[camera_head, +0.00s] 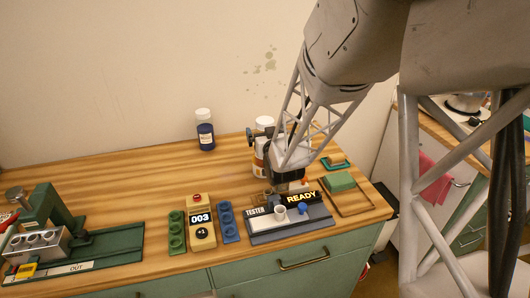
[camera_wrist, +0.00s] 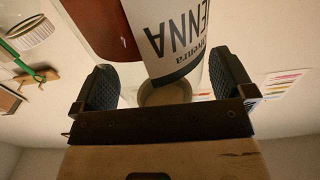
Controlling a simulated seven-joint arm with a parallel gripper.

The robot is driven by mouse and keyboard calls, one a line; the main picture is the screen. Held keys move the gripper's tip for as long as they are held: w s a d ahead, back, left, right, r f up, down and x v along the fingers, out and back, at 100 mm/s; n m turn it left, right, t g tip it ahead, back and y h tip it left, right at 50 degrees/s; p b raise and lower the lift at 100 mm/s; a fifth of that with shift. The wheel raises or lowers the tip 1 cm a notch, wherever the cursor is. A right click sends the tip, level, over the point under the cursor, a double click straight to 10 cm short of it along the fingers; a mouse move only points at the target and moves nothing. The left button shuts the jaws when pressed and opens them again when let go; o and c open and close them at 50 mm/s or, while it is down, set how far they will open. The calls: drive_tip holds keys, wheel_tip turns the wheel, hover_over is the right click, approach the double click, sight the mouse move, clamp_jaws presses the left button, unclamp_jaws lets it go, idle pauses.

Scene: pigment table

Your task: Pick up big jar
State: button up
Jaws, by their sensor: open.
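A white-lidded jar (camera_head: 264,121) stands at the back of the wooden table, partly hidden behind my gripper.
A dark blue bottle (camera_head: 205,136) with a white cap stands to the left at the back. A tester (camera_head: 292,226) with a READY sign, a counter block (camera_head: 200,222) and a green sponge (camera_head: 340,181) lie in front. A green press (camera_head: 45,222) stands at far left. The table's back left is clear.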

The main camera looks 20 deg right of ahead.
sight(265, 121)
drive_tip(key=shift+w, duration=0.1)
idle(0.5)
drive_tip(key=c, duration=1.7)
drive_tip(key=shift+r, duration=0.25)
drive_tip(key=shift+r, duration=1.35)
drive_tip(key=shift+s+r, duration=0.25)
drive_tip(key=shift+r, duration=0.05)
drive_tip(key=s, duration=0.5)
drive_tip(key=s+r, duration=0.1)
drive_tip(key=s, duration=0.4)
drive_tip(key=s+a, duration=0.1)
drive_tip(key=s, duration=0.4)
drive_tip(key=shift+s+r, duration=0.15)
drive_tip(key=shift+s, duration=0.05)
